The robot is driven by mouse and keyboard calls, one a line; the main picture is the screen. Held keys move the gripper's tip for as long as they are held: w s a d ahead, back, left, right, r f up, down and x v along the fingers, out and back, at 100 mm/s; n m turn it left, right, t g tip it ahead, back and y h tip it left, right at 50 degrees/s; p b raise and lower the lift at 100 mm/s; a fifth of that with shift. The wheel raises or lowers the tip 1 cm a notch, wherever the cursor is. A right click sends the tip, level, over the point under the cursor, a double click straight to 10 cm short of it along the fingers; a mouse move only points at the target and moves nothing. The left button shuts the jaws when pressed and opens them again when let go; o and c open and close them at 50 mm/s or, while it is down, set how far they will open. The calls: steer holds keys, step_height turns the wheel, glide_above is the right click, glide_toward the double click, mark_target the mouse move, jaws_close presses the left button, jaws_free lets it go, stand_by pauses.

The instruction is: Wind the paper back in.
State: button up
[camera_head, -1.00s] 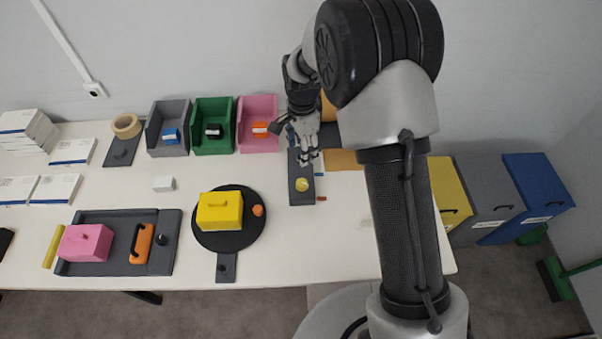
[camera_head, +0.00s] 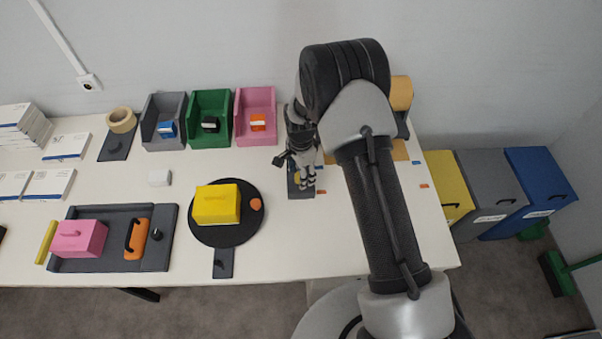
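A tan paper roll (camera_head: 401,93) sits on a dark holder at the back right of the table, partly hidden by my arm. A strip of brown paper (camera_head: 400,151) lies flat in front of it, its middle hidden behind my arm. My gripper (camera_head: 304,187) points down over a dark plate (camera_head: 301,195) left of the paper. A yellow round piece (camera_head: 297,178) on that plate is partly covered by the fingers. Whether the fingers touch or hold it is too small to tell.
Left of my gripper are a black disc (camera_head: 219,235) with a yellow box (camera_head: 217,204), and pink (camera_head: 256,139), green and grey bins. A dark tray (camera_head: 112,263) stands at front left. Yellow, grey and blue bins stand off the table's right end. The table's front right is clear.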

steer(key=shift+c, duration=0.4)
steer(key=c, duration=1)
